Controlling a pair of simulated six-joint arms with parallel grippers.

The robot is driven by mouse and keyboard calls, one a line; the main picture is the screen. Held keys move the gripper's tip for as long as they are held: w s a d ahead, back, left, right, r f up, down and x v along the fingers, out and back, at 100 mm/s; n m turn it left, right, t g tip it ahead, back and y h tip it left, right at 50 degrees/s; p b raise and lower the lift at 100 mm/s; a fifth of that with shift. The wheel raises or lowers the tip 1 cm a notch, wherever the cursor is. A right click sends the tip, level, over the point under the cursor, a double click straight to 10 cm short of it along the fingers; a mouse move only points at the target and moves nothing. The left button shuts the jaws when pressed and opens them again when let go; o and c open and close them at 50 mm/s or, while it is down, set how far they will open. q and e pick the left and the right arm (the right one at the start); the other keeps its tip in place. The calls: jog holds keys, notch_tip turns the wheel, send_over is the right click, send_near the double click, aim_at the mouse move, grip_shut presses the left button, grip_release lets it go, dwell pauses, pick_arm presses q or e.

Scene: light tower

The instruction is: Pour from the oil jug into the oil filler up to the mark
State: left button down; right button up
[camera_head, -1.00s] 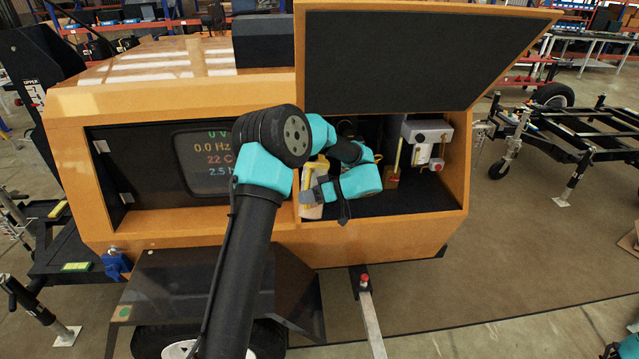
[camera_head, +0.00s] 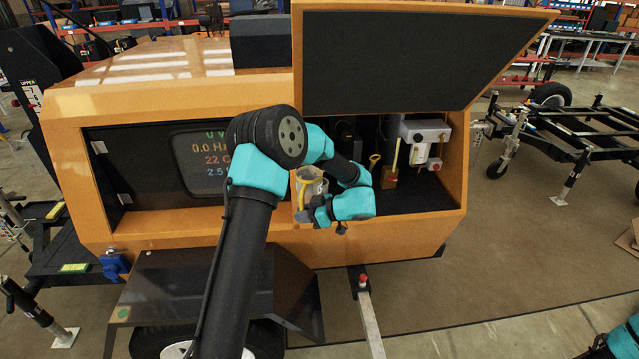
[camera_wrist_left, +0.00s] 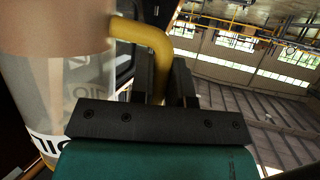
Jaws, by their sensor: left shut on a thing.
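The oil jug (camera_head: 312,186) is a greyish see-through jug with a yellow handle, held at the front left of the open engine bay. The wrist view shows its clear body (camera_wrist_left: 75,90) with lettering, a tan upper part and a yellowish lower edge. My left gripper (camera_head: 323,212) is shut on the jug's yellow handle (camera_wrist_left: 155,55). A small yellow-topped part (camera_head: 374,160), possibly the oil filler, stands in the bay to the right of the jug, apart from it. The mark cannot be made out. My right gripper is out of view.
The raised lid (camera_head: 415,62) hangs over the bay. The bay floor (camera_head: 415,200) is clear at front right. A display panel (camera_head: 202,158) is left of the bay.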

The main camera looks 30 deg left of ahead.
aim_at(302, 199)
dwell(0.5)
pick_arm(q)
jog(key=shift+r, duration=2.95)
